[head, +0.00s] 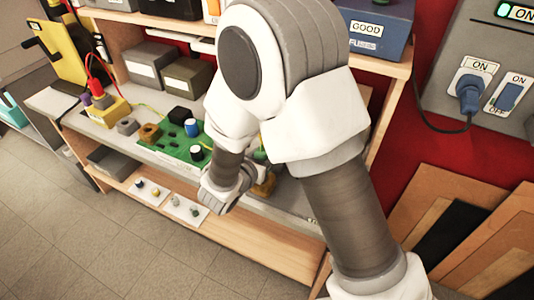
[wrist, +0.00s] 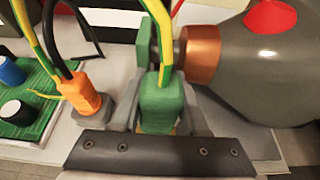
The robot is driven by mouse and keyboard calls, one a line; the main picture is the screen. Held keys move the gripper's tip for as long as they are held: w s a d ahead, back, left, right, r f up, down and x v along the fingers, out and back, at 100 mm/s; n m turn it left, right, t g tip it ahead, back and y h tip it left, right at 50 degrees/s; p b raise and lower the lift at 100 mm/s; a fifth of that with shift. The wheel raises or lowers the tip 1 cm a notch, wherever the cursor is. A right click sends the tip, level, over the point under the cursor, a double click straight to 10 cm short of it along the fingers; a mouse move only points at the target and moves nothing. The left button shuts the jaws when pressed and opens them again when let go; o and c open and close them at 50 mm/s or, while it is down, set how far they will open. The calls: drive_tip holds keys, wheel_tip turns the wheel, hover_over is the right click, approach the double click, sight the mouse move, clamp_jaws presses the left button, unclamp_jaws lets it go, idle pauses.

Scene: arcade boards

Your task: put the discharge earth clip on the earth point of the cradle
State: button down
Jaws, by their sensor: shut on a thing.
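In the wrist view, a green clip (wrist: 162,104) with a green-and-yellow lead stands between the grey fingers of my gripper (wrist: 160,118), which is shut on it. Its lower end is hidden by the dark bar across the bottom of the view. Just right of the clip are a copper-coloured cylinder (wrist: 201,53) and a large rounded grey body (wrist: 255,62) with a red patch. I cannot tell whether the clip touches an earth point; that contact is hidden. In the head view my arm covers the gripper and most of this spot.
An orange plug (wrist: 80,91) with green-yellow and black leads stands left of the clip. A green circuit board (head: 183,142) lies on the bench further left. A yellow box (head: 108,112) with a red plug is beyond it. Small parts lie on white cards (head: 148,190) on the lower shelf.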

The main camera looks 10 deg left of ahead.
drive_tip(key=shift+f+b, duration=0.4)
drive_tip(key=shift+r, duration=0.15)
drive_tip(key=shift+r, duration=0.25)
drive_tip(key=shift+b, duration=0.5)
idle(1.9)
drive_tip(key=shift+f, duration=0.25)
drive_tip(key=shift+r, duration=0.25)
drive_tip(key=shift+b, duration=0.75)
idle(1.5)
drive_tip(key=shift+f+b, duration=1.9)
drive_tip(key=shift+f, duration=0.05)
